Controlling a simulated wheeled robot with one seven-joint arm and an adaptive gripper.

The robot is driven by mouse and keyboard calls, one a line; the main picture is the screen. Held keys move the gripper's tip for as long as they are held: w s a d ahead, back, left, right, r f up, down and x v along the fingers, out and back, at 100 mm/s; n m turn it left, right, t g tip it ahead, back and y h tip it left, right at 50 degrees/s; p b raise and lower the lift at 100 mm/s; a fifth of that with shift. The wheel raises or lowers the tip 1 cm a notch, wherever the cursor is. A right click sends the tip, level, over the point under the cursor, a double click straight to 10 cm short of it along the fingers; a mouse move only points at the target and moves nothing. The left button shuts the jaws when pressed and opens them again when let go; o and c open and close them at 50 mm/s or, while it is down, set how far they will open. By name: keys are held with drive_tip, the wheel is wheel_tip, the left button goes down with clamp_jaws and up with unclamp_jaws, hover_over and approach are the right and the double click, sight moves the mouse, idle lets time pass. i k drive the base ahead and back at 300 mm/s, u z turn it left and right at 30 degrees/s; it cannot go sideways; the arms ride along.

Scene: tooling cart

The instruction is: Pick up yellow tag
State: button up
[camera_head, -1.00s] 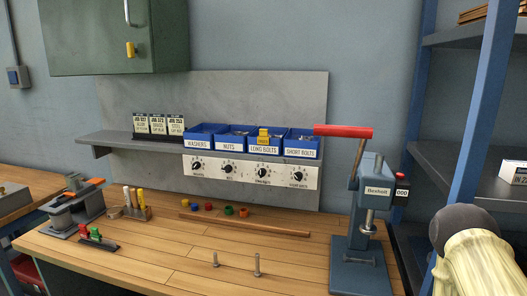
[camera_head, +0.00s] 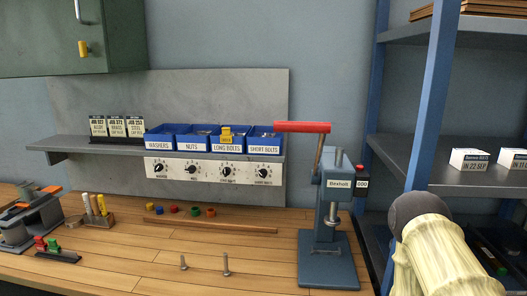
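A small yellow tag (camera_head: 226,135) with dark print hangs on the front rim of the long bolts bin (camera_head: 227,145), the third of the blue bins on the grey shelf. A second yellow item, like a padlock or tag (camera_head: 84,48), hangs on the front of the green cabinet at the upper left. My arm, a pale yellow link with a dark rounded joint, shows at the lower right. My gripper is outside the picture.
A press with a red handle (camera_head: 303,127) stands right of the bins, rising from the wooden bench (camera_head: 150,264). A blue-framed rack (camera_head: 394,130) stands at the right.

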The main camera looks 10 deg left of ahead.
sight(226, 137)
drive_tip(key=k, duration=0.5)
drive_tip(key=u, duration=1.6)
drive_tip(key=i, duration=0.65)
drive_tip(key=z, duration=0.55)
